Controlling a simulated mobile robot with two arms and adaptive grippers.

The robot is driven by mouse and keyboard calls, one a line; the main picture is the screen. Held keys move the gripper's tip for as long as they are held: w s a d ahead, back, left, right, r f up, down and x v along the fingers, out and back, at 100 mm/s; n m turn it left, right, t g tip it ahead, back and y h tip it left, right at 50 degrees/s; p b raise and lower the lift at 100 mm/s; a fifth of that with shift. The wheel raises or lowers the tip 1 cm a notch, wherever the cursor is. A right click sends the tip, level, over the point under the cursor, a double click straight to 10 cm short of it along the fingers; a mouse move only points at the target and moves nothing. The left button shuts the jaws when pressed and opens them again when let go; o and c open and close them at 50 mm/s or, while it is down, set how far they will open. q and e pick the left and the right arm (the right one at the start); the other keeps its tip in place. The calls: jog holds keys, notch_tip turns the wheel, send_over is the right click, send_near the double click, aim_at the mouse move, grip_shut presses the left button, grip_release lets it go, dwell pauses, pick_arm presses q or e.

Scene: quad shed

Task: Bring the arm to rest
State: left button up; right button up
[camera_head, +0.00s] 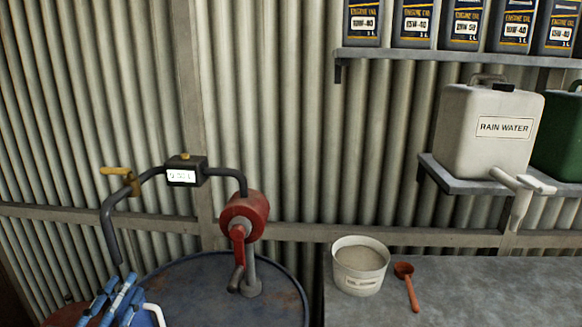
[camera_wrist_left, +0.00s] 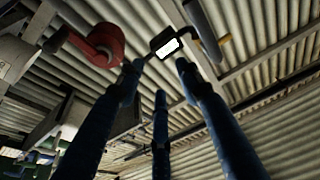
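My left gripper (camera_head: 118,292) is at the bottom left of the head view, with blue fingers pointing up, in front of the blue drum and below the pump hose's hanging spout. In the left wrist view the fingers of my left gripper (camera_wrist_left: 158,66) stand apart with nothing between them. The meter (camera_wrist_left: 167,46) and the red pump (camera_wrist_left: 98,40) appear beyond the fingertips, with no contact visible. My right gripper is in neither view.
The blue drum (camera_head: 200,292) carries a red hand pump (camera_head: 243,216) with a black hose and meter (camera_head: 184,176). To the right, a grey bench (camera_head: 480,290) holds a white tub (camera_head: 360,266) and an orange scoop (camera_head: 408,285). A rain water canister (camera_head: 488,135) stands on a shelf.

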pick_arm(q)
jog(key=s+a+f+n+g+y, duration=0.45)
jog(key=a+n+y, duration=0.25)
jog(key=y, duration=0.2)
jog(key=s+d+f+g, duration=0.1)
jog(key=s+f+g, duration=0.1)
jog(key=f, duration=0.4)
jog(key=s+d+f+g, duration=0.1)
jog(key=s+f+g, duration=0.15)
jog(key=f, duration=0.35)
jog(key=s+d+f+m+g+h, duration=0.75)
jog(key=s+d+f, duration=0.55)
jog(key=s+d, duration=0.4)
notch_tip(320, 180, down, 29)
jog(key=s+g+b, duration=0.1)
jog(key=g+b, duration=0.1)
jog(key=s+a+f+g, duration=0.1)
jog(key=s+a+f, duration=0.1)
jog(key=s+f, duration=1.4)
jog(key=shift+s+a+f+b, duration=0.3)
jog(key=shift+s+f+b, duration=0.05)
jog(key=shift+s, duration=0.1)
jog(key=shift+n, duration=0.25)
